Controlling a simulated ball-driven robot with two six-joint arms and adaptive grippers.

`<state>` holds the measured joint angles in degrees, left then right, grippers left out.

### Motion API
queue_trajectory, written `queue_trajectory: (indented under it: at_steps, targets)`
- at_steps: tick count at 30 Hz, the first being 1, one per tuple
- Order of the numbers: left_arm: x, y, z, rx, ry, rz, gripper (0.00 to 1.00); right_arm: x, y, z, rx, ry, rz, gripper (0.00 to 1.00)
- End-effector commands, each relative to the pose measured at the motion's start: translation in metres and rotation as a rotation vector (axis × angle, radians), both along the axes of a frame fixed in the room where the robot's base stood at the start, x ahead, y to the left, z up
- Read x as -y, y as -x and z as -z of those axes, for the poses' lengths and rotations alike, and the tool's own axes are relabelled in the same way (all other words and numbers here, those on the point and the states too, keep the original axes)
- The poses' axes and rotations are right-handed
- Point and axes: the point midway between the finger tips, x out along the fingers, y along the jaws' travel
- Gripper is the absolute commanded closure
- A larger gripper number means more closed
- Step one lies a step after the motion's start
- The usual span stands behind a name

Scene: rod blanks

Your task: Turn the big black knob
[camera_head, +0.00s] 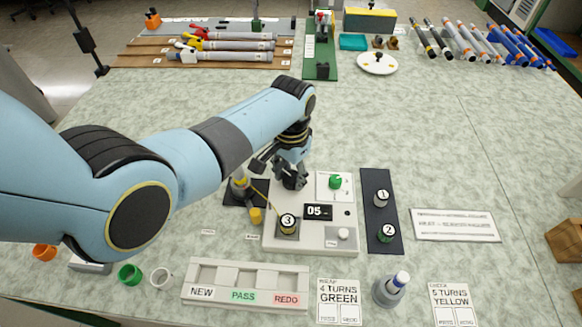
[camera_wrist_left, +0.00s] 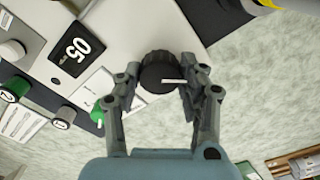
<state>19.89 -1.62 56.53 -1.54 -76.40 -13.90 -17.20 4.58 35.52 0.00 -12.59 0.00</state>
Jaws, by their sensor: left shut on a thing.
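The big black knob (camera_wrist_left: 156,66) is round with a ribbed rim and a white pointer mark. It sits on the white panel box (camera_head: 310,245) with the "05" display (camera_head: 318,212). My left gripper (camera_head: 291,180) is over the box's back left part and hides most of the knob in the head view. In the left wrist view, its two fingers (camera_wrist_left: 160,78) are shut on the knob from opposite sides. My right gripper is not in view.
On the box are a green knob (camera_head: 335,182), a white knob (camera_head: 343,233) and a piece marked 3 (camera_head: 288,221). A dark strip (camera_head: 380,205) at the right holds pieces 1 and 2. A sorting tray (camera_head: 245,282) is in front.

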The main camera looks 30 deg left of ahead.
Motion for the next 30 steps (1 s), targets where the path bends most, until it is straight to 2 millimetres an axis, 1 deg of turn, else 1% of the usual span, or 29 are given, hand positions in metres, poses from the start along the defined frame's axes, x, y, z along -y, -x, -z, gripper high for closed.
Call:
queue_trajectory:
  at_steps: [1, 3, 11, 12, 16, 17, 26, 29, 30]
  targets:
    - [0.0, 0.0, -0.002, -0.001, 0.0, -0.029, 0.92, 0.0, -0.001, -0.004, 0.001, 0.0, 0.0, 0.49]
    - [0.0, 0.0, -0.001, 0.0, 0.0, -0.054, 0.92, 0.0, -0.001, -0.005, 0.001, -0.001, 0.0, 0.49]
    - [0.0, -0.001, 0.0, 0.002, -0.001, -0.059, 0.92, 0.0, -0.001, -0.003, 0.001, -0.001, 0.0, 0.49]
    - [0.0, -0.001, 0.0, 0.002, -0.001, -0.059, 0.56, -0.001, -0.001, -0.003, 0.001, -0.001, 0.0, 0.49]
    - [0.0, -0.001, 0.0, 0.002, -0.001, -0.058, 0.39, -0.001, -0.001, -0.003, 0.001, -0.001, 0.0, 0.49]
    - [0.0, -0.001, 0.0, 0.002, -0.001, -0.058, 0.37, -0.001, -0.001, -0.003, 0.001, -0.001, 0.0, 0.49]
    - [0.0, -0.001, -0.002, 0.002, -0.001, -0.057, 0.37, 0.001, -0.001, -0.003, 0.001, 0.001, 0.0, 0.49]
    - [0.0, -0.001, -0.01, 0.003, 0.0, -0.057, 0.37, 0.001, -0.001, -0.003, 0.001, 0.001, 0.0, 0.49]
    - [0.0, -0.001, -0.015, 0.005, 0.0, -0.057, 0.37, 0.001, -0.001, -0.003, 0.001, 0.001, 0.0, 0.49]
